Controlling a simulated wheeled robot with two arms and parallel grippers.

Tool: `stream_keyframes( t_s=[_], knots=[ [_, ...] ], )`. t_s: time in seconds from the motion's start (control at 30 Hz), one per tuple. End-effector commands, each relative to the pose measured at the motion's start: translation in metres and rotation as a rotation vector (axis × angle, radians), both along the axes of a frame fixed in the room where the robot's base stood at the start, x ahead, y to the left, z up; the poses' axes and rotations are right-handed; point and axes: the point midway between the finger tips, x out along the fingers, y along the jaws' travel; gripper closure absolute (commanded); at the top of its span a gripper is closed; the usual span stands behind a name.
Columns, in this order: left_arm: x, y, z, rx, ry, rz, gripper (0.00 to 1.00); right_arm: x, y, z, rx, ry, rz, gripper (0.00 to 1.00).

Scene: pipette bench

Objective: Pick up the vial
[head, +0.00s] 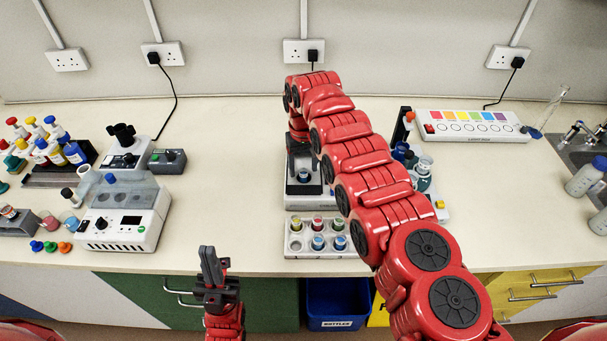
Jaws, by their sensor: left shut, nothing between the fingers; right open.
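A small vial (303,175) with blue contents stands on the dark pan of a white balance (296,200). Several more vials stand in a white rack (294,252) in front of it, with red, blue and green showing. The picture does not tell which vial the task means. My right arm reaches over the balance from the lower right. My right gripper (299,146) is open at its far end, above and behind the vial on the balance; its fingertips are mostly hidden. My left gripper (212,266) is shut and empty, in front of the bench edge.
A white device with a knob (122,222) and a rack of coloured bottles (60,172) stand at left. A colour-strip device (470,125) and a sink (580,150) are at right. A blue bin (338,300) is below the bench. The bench left of the balance is clear.

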Motion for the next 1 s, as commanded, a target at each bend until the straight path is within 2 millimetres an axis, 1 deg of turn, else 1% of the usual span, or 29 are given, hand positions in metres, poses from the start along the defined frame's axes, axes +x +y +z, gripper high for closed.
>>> stream_keyframes(
  t_s=[0.1, 0.3, 0.33, 0.47, 0.5, 0.57, 0.6, 0.7, 1.0],
  knots=[
    [0.0000, 0.0000, 0.0008, 0.000, 0.000, 0.000, 1.00, -0.0006, -0.0006, -0.0088, -0.002, 0.002, -0.001, 0.34],
    [0.0001, 0.0000, 0.0005, 0.000, 0.000, 0.000, 1.00, -0.0003, -0.0005, -0.0098, -0.001, 0.001, 0.000, 0.34],
    [0.0000, 0.0000, 0.0005, 0.000, 0.000, 0.000, 1.00, -0.0005, -0.0004, -0.0098, -0.001, 0.001, 0.000, 0.36],
    [0.0000, 0.0000, 0.0005, 0.000, 0.000, 0.000, 1.00, -0.0004, -0.0005, -0.0098, 0.000, 0.001, 0.000, 0.60],
    [0.0001, 0.0000, 0.0005, 0.000, 0.000, 0.000, 1.00, -0.0005, -0.0004, -0.0098, 0.000, 0.001, 0.000, 0.67],
    [0.0001, 0.0000, 0.0005, 0.000, 0.000, 0.000, 1.00, -0.0005, -0.0004, -0.0098, 0.000, 0.001, 0.000, 0.78],
    [0.0001, 0.0000, 0.0005, 0.000, 0.000, 0.000, 1.00, -0.0005, -0.0004, -0.0098, 0.000, 0.001, 0.000, 0.85],
    [0.0000, 0.0000, 0.0005, 0.000, 0.000, 0.000, 1.00, -0.0005, -0.0004, -0.0098, 0.000, 0.001, 0.000, 1.00],
    [0.0001, 0.0000, 0.0005, 0.000, 0.000, 0.000, 1.00, -0.0006, -0.0005, -0.0098, -0.001, 0.002, 0.000, 1.00]
  ],
)
